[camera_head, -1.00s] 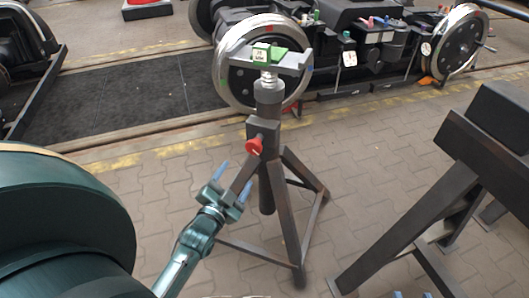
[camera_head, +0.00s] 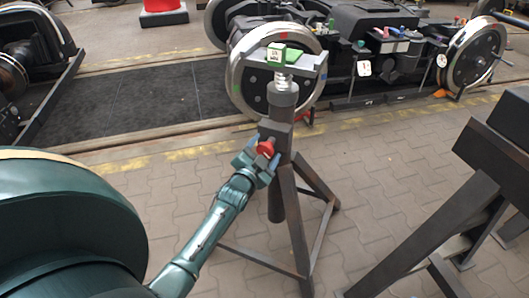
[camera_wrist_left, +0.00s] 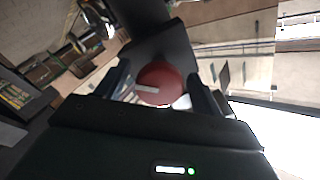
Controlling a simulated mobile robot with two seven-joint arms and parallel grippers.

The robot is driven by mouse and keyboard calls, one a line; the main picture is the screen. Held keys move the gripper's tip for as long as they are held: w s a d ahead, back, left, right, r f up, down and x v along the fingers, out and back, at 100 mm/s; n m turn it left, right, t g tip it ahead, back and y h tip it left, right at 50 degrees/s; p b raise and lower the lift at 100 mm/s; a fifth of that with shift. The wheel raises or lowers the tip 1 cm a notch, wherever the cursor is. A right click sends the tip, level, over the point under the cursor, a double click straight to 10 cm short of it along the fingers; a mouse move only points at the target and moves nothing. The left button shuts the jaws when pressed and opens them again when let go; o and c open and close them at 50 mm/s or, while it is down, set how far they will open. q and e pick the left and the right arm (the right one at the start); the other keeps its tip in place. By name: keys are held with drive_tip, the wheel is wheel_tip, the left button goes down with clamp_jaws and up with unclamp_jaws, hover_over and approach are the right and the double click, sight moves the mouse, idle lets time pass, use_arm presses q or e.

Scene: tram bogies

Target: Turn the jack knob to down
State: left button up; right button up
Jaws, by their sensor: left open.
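The red jack knob (camera_head: 265,148) sits on the dark box of the jack stand (camera_head: 284,200), a tripod with a screw and a grey top plate. In the left wrist view the knob (camera_wrist_left: 160,84) is round and red with a pale pointer mark directed left. My left gripper (camera_head: 263,157) is at the knob. Its two fingers are open, one on each side of the knob, and I cannot tell whether they touch it. In the left wrist view the gripper (camera_wrist_left: 162,90) has the knob between its fingers. My right gripper is not in view.
A green block (camera_head: 276,53) lies on the jack's top plate. A bogie with wheels (camera_head: 470,55) stands behind. A dark steel trestle (camera_head: 460,215) stands at the right. Paving between jack and trestle is clear.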

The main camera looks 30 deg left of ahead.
use_arm(q)
drive_tip(key=c, duration=1)
drive_tip(key=shift+o, duration=0.2)
drive_tip(key=shift+n+p, duration=0.3)
drive_tip(key=shift+n, duration=0.1)
